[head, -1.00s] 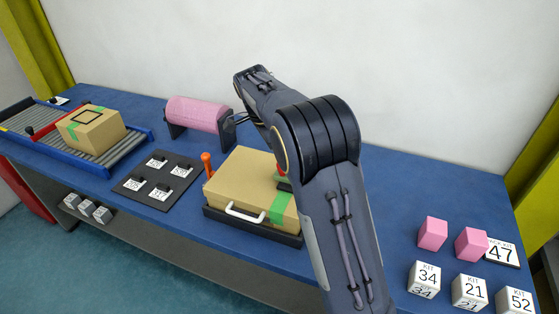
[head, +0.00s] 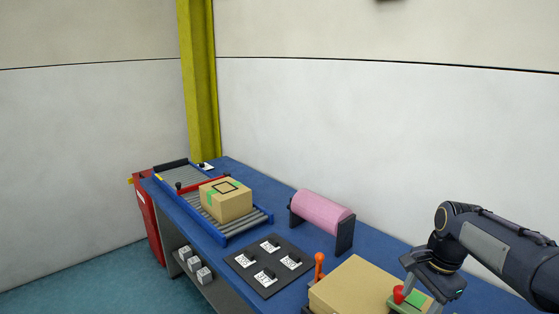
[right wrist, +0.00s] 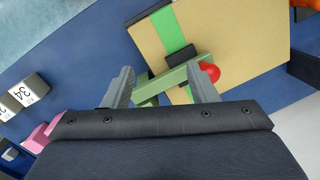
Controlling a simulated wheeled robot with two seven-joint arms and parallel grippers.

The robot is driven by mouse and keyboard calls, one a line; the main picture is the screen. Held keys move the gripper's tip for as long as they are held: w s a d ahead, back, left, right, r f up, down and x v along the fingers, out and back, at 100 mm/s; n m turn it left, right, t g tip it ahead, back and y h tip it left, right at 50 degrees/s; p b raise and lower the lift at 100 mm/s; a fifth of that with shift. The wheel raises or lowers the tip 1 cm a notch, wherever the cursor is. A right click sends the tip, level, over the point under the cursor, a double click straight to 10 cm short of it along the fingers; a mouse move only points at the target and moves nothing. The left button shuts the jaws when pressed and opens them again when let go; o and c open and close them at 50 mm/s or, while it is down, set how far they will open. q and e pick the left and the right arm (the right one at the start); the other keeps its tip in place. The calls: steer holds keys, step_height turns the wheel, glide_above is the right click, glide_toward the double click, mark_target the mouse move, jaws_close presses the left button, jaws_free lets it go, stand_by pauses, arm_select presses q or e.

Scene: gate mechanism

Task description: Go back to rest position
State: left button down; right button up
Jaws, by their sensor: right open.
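My right gripper (head: 418,296) comes in from the right in the head view, above a cardboard box (head: 345,282) with green tape. In the right wrist view its two fingers (right wrist: 162,84) are spread apart. A green bar with a red ball knob (right wrist: 209,72) lies across the view between and beyond the fingertips, over the box (right wrist: 237,35). I cannot tell whether the fingers touch the bar. The red knob also shows in the head view (head: 399,294). My left gripper is not in view.
A roller conveyor (head: 185,178) holds another taped box (head: 226,200). A pink roller (head: 322,211) stands at the table's back. A black board (head: 268,268) with labelled tags and an orange handle (head: 319,265) are near the box. Pink and white cubes (right wrist: 29,90) show in the wrist view.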

steer(key=s+a+n+t+y, duration=0.1)
steer(key=s+a+n, duration=0.2)
steer(key=s, duration=0.4)
steer(key=s+a+f+n+t, duration=0.1)
steer(key=s+a+n, duration=0.3)
steer(key=s, duration=0.4)
steer(key=s+a+f+n+t+y, duration=0.1)
steer(key=s+a+n+t, duration=0.1)
steer(key=s+n, duration=0.3)
steer(key=s+a, duration=0.1)
steer(key=s, duration=0.1)
steer(key=shift+s+a+n+t+y, duration=0.15)
steer(key=shift+s+n+t+y, duration=0.15)
steer(key=shift+f, duration=0.1)
